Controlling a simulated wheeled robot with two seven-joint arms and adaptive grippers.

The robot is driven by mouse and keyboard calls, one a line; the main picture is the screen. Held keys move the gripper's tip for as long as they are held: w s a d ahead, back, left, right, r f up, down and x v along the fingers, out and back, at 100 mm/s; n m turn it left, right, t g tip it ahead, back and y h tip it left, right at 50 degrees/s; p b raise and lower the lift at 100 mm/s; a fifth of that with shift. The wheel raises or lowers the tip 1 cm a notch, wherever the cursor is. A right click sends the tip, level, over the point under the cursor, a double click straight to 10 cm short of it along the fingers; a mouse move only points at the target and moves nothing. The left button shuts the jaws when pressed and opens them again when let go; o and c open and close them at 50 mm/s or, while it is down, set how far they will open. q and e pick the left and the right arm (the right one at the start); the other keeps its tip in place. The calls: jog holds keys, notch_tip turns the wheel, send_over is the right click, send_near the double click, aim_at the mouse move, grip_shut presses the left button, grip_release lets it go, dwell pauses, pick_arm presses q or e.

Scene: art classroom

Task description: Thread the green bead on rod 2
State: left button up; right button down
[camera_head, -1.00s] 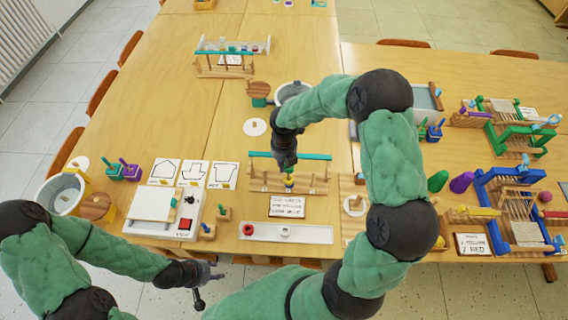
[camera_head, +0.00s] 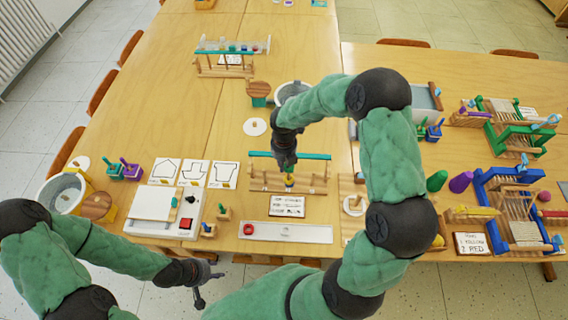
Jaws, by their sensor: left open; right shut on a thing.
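The wooden rod rack (camera_head: 265,182) with a teal top bar stands at the middle of the near table. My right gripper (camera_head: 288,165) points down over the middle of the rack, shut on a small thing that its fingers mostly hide. A small yellow patch (camera_head: 290,178) shows just below the fingertips, with a bluish bit under it. I cannot clearly make out the green bead or which rod is beneath it. My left gripper (camera_head: 205,283) is open and empty in front of the table's near edge.
A white machine (camera_head: 160,210) stands left. Blue and green frames (camera_head: 495,215) crowd the right.

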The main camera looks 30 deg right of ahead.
jog(key=shift+f, duration=0.45)
dwell(0.3)
pick_arm(q)
jog(key=shift+r, duration=0.2)
dwell(0.6)
jog(key=shift+f, duration=0.15)
pick_arm(e)
jog(key=shift+f, duration=0.45)
